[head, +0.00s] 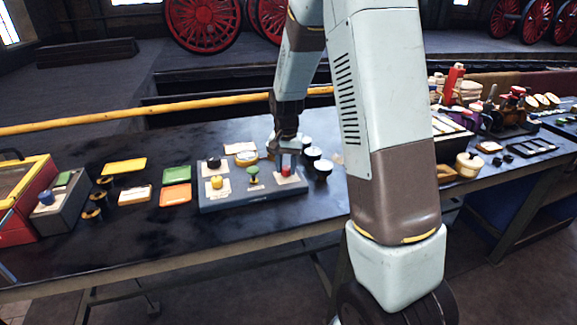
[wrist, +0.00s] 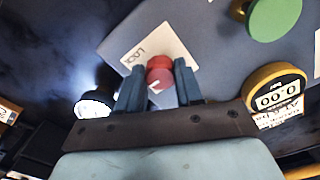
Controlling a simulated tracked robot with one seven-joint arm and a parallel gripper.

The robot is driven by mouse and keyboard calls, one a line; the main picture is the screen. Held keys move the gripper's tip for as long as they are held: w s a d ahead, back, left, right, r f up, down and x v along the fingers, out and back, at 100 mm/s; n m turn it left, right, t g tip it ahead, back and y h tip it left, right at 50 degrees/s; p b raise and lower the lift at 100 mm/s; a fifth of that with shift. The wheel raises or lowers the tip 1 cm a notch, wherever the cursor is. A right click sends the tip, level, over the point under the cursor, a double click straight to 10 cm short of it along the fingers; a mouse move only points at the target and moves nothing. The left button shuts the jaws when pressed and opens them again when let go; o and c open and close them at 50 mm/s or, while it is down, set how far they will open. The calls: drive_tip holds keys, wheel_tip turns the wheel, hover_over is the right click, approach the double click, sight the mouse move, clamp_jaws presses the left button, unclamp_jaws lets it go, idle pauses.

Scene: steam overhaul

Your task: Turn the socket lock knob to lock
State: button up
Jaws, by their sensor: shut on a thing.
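The red knob (head: 286,171) stands at the right end of a grey-blue control panel (head: 250,196) on the dark bench. In the wrist view the red knob (wrist: 159,73) has a small white mark on its top and sits over a cream label (wrist: 176,45) whose lettering is partly hidden. My gripper (head: 286,158) reaches down from above and is shut on the red knob; its two fingers (wrist: 159,82) lie on either side of it. The green knob (head: 253,173), the yellow knob (head: 217,182) and a black knob (head: 213,162) are on the same panel.
A round yellow-rimmed counter (wrist: 277,95) is close to my gripper. Several dark cylinders with white tops (head: 323,168) stand right of the panel. Green (head: 177,175) and orange (head: 175,195) trays lie to its left. The bench front is clear.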

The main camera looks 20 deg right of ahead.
sight(286, 167)
drive_tip(key=shift+w+r, duration=0.1)
drive_tip(key=shift+w, duration=0.05)
drive_tip(key=o, duration=1)
drive_tip(key=shift+o, duration=0.2)
wheel_tip(286, 167, up, 14)
drive_tip(key=shift+f, duration=0.25)
drive_tip(key=s+r+n+t, duration=0.2)
drive_tip(key=s+r, duration=0.1)
drive_tip(key=s, duration=0.6)
drive_tip(key=s+r+n+t, duration=0.1)
drive_tip(key=s+r, duration=0.3)
drive_tip(key=s, duration=0.6)
drive_tip(key=s+r+n+t, duration=0.2)
drive_tip(key=s+r, duration=0.1)
drive_tip(key=s, duration=0.6)
drive_tip(key=shift+s+d+r+n+t, duration=0.2)
drive_tip(key=shift+s+d+n+t, duration=0.1)
drive_tip(key=shift+d, duration=0.1)
